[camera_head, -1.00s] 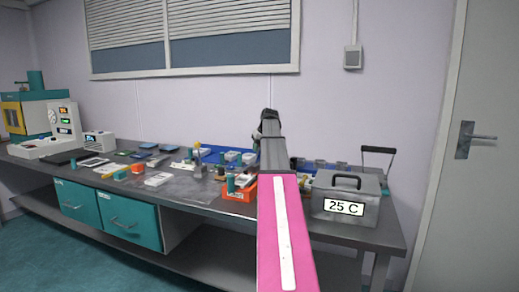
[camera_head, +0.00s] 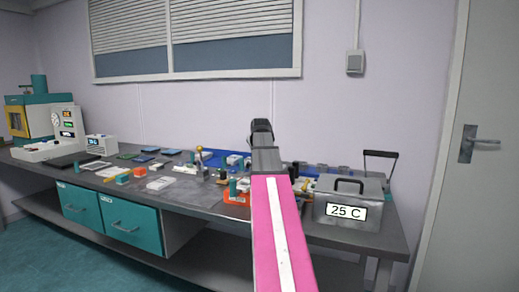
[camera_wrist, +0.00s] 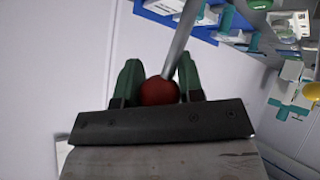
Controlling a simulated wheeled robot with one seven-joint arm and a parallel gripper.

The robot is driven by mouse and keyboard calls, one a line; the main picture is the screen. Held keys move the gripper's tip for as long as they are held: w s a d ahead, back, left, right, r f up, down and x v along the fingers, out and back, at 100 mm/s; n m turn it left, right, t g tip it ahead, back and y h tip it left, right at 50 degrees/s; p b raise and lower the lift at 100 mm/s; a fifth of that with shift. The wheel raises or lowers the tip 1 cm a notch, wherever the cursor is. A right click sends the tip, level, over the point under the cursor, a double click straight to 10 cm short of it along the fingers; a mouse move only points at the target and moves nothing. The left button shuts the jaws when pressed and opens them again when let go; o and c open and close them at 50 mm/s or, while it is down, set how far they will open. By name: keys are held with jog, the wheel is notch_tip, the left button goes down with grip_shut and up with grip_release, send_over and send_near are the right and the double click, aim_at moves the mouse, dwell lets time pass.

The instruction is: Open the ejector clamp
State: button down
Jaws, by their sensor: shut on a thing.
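My gripper (camera_wrist: 158,88) shows in the wrist view with its two green fingers on either side of a red ball knob (camera_wrist: 159,91). It is shut on this knob. A grey rod (camera_wrist: 182,42) runs from the knob up towards a blue surface at the top of the view. The rod's far end is out of frame, so I cannot tell how the clamp's jaws stand. In the head view my pink and grey arm reaches over the bench and hides the fingers and knob.
A grey box marked 25 C (camera_head: 347,205) stands right of my arm, close to it. An orange tray (camera_head: 236,198) lies just left. Several small items cover the bench (camera_head: 190,198). A teal and yellow machine (camera_head: 32,118) stands far left. The wall is close behind.

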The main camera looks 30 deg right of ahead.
jog(key=shift+s+a+r+n+t+h, duration=0.2)
jog(key=shift+s+a+t+h, duration=0.35)
jog(key=shift+s+a, duration=0.2)
jog(key=shift+s+a+r+n+t+h, duration=0.1)
jog(key=shift+s+a+n+t+h, duration=0.1)
jog(key=shift+s+a+t+h, duration=0.4)
jog(key=shift+a, duration=0.25)
jog(key=c, duration=0.7)
grip_release()
jog(key=shift+c, duration=0.2)
jog(key=shift+s, duration=0.1)
jog(key=v, duration=1)
jog(key=shift+s, duration=0.35)
jog(key=shift+r, duration=0.15)
